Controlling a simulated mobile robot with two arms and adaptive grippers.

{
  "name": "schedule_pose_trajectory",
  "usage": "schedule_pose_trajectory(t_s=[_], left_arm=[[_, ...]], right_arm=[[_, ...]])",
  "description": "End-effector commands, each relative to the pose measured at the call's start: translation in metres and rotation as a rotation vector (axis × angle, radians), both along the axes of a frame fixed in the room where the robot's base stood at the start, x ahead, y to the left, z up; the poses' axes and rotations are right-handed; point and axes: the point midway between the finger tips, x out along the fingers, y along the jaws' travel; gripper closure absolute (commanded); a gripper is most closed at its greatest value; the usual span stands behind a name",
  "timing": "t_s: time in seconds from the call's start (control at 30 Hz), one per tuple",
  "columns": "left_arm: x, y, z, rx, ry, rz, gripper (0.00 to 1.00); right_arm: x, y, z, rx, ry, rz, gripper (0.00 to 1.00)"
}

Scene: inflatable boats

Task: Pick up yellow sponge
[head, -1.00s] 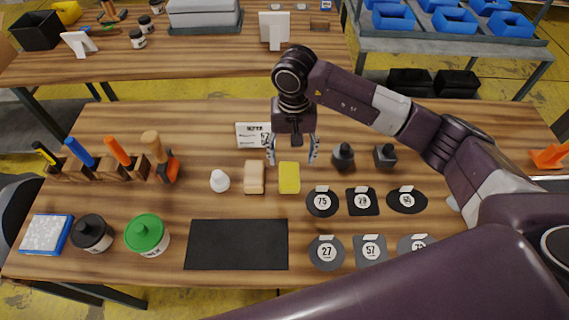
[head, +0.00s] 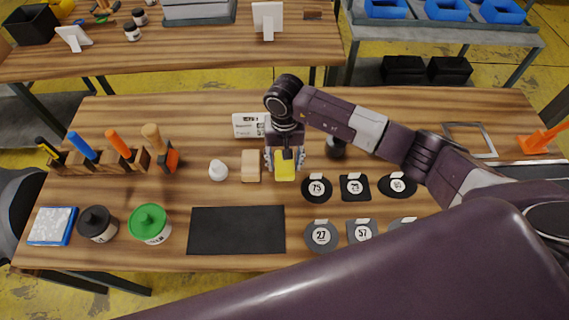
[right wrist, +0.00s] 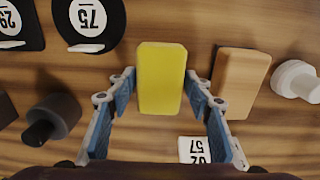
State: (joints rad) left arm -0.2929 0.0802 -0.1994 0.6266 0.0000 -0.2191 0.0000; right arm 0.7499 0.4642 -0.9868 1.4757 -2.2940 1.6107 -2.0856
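The yellow sponge (head: 285,170) lies on the wooden table between a beige block (head: 251,166) and the round black pads. In the right wrist view the yellow sponge (right wrist: 161,78) is upright in the picture, with the beige block (right wrist: 240,83) to its right. My right gripper (head: 285,160) is low over the sponge's far end. In the right wrist view my right gripper (right wrist: 160,76) is open, with one blue-padded finger on each side of the sponge and narrow gaps visible. My left gripper is not in view.
A white knob-like piece (head: 218,170) stands left of the beige block. A black mat (head: 236,230) lies in front. Numbered black pads (head: 317,187) lie to the right. A white label card (head: 249,124) is behind. A dark weight-like piece (right wrist: 52,117) is near my gripper.

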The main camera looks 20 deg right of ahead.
Motion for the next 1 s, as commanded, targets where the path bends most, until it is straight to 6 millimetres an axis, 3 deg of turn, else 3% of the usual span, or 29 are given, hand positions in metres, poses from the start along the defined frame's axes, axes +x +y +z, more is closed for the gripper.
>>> schedule_pose_trajectory(t_s=[0.2, 0.47, 0.63, 0.77, 1.0], left_arm=[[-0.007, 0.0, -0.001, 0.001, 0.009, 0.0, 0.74], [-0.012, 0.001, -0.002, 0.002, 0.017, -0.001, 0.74], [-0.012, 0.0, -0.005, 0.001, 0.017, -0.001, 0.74], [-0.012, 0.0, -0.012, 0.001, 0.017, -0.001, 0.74], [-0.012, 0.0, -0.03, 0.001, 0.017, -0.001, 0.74]], right_arm=[[0.0, 0.0, 0.0, 0.0, 0.0, 0.0, 0.77], [0.0, 0.0, 0.002, 0.0, -0.001, 0.0, 0.77], [0.001, 0.0, 0.013, 0.001, -0.003, 0.0, 0.77], [0.002, 0.0, 0.034, -0.001, -0.006, 0.001, 0.77], [0.003, 0.0, 0.101, 0.0, -0.009, 0.002, 0.77]])
